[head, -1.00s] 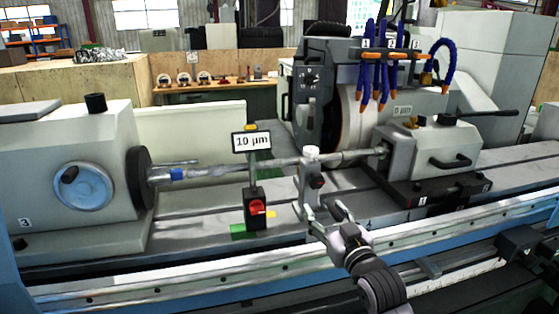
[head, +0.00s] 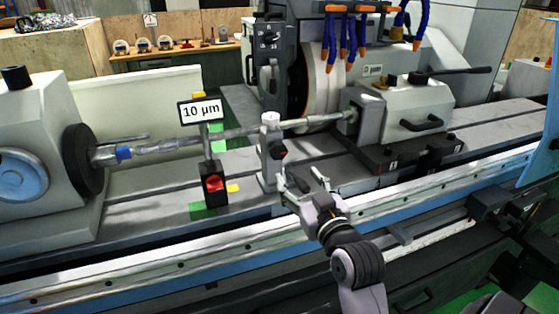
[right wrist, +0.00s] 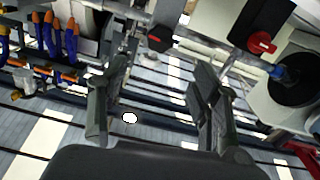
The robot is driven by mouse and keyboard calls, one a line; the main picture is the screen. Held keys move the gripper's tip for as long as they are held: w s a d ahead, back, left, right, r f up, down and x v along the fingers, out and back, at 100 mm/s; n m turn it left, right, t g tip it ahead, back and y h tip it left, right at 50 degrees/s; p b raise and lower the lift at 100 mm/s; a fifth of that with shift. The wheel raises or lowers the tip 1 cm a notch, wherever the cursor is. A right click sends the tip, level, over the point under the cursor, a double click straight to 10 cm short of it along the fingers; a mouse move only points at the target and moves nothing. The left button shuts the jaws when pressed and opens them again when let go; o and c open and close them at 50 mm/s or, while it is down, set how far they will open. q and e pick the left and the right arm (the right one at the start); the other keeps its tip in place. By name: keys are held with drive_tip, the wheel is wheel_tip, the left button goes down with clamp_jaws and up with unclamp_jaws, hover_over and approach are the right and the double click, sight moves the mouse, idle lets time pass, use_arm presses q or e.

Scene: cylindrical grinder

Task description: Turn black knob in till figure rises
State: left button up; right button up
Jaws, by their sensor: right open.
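The black knob (head: 279,149) sits on the side of a grey upright post that carries the long shaft. In the right wrist view the black knob (right wrist: 160,38) shows a red patch. My right gripper (head: 303,178) is open and empty, just below and to the right of the knob in the head view. In the right wrist view my right gripper (right wrist: 160,78) has its fingers wide apart, with the knob beyond them and nothing between. A display (head: 199,110) above the shaft reads 10 µm. My left gripper is not in view.
A black box with a red knob (head: 212,184) stands left of the post, under the display. The grinding wheel (head: 318,85) and blue hoses (head: 345,35) are behind. The grey tailstock (head: 410,110) is right. A metal rail (head: 150,270) runs along the front.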

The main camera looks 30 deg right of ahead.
sight(280, 152)
drive_tip(key=p+x, duration=0.2)
drive_tip(key=x, duration=0.9)
drive_tip(key=shift+w+r, duration=0.15)
drive_tip(key=shift+w+d, duration=0.1)
drive_tip(key=shift+w, duration=0.4)
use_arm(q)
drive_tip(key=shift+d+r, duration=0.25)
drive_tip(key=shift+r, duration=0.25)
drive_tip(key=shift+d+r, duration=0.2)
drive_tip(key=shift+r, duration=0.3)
use_arm(e)
drive_tip(key=shift+c, duration=0.5)
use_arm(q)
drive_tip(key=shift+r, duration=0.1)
use_arm(e)
drive_tip(key=c, duration=1.1)
